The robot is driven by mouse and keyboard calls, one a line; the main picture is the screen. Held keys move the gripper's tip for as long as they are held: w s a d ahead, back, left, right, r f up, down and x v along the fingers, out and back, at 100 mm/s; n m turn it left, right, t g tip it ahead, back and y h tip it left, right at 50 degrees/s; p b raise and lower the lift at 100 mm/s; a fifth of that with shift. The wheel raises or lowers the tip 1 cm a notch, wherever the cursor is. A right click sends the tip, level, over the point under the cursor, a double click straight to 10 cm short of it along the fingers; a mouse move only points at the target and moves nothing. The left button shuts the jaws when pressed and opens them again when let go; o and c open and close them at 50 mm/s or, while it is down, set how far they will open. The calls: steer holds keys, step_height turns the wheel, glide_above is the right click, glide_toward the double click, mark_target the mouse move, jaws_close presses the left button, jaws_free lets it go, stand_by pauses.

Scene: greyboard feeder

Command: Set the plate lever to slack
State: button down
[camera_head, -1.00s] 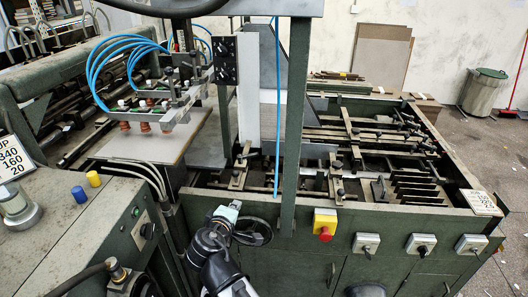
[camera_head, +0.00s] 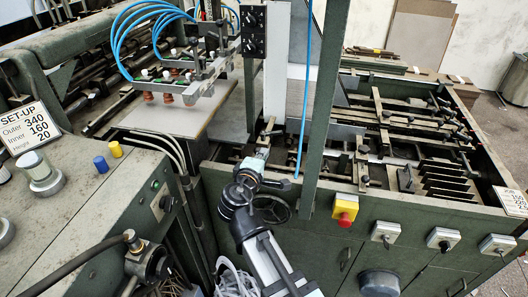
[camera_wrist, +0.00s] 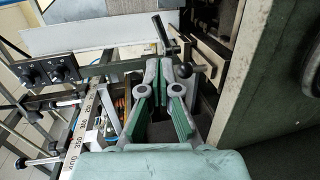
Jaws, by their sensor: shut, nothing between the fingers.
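My gripper (camera_head: 262,152) is shut and empty over the front edge of the green machine, above the handwheel (camera_head: 272,207). In the wrist view the fingertips of my gripper (camera_wrist: 166,64) are together, with green pads on the inner faces. Just beyond and right of them is a lever with a black ball knob (camera_wrist: 186,70). A dark-gripped handle (camera_wrist: 162,30) slants up just past the fingertips. I cannot tell for sure which is the plate lever, or whether the fingers touch either one. In the head view the gripper hides part of this spot.
A green upright post (camera_head: 322,120) and a blue hose (camera_head: 303,90) stand right of my gripper. A red stop button on a yellow box (camera_head: 345,207) and several rotary switches sit on the front panel. A control desk (camera_head: 75,225) is at left. Suction cups (camera_head: 166,98) hang over a board.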

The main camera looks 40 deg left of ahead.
mark_target(276, 134)
steer(key=p+x, duration=0.4)
steer(key=x, duration=0.6)
steer(key=shift+w+a+r, duration=0.1)
steer(key=shift+w+a, duration=0.1)
steer(key=shift+w, duration=0.1)
steer(key=shift+w+a+f, duration=0.2)
steer(key=shift+w+f, duration=0.05)
steer(key=shift+w, duration=0.35)
